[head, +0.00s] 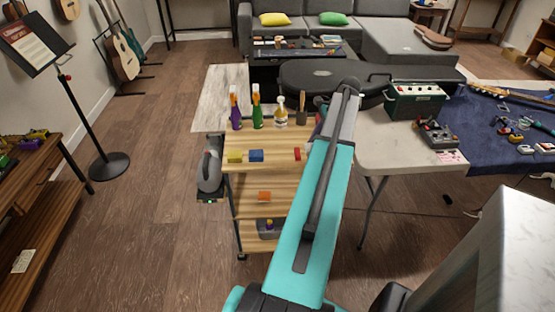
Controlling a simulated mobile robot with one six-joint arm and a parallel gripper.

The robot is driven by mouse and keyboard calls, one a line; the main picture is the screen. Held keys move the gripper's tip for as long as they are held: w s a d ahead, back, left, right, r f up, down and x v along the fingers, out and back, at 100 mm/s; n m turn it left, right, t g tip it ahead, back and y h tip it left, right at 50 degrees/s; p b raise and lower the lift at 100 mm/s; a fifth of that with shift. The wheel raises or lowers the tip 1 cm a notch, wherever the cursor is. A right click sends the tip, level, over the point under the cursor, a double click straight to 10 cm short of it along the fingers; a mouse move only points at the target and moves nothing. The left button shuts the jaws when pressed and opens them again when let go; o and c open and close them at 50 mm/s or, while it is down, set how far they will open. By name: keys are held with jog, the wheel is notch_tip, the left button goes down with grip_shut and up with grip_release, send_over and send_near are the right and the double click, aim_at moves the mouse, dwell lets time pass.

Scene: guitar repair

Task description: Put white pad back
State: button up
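I cannot make out a white pad for certain. Small pads or blocks lie on the top of the wooden cart (275,137): a yellow one (235,157), a blue one (256,156) and a red one (297,154) beside my arm. An orange one (264,196) lies on the cart's middle shelf. A small white flat item (22,260) lies low on the wooden bench at the left; what it is I cannot tell. My teal arm rises across the middle and covers the cart's right side. My gripper does not show.
Spray bottles (257,107) stand at the cart's back. A grey device (210,170) hangs at its left side. A white table (400,150) with a green amplifier (415,100) stands right. A music stand (85,115) stands left. The floor (150,220) between bench and cart is clear.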

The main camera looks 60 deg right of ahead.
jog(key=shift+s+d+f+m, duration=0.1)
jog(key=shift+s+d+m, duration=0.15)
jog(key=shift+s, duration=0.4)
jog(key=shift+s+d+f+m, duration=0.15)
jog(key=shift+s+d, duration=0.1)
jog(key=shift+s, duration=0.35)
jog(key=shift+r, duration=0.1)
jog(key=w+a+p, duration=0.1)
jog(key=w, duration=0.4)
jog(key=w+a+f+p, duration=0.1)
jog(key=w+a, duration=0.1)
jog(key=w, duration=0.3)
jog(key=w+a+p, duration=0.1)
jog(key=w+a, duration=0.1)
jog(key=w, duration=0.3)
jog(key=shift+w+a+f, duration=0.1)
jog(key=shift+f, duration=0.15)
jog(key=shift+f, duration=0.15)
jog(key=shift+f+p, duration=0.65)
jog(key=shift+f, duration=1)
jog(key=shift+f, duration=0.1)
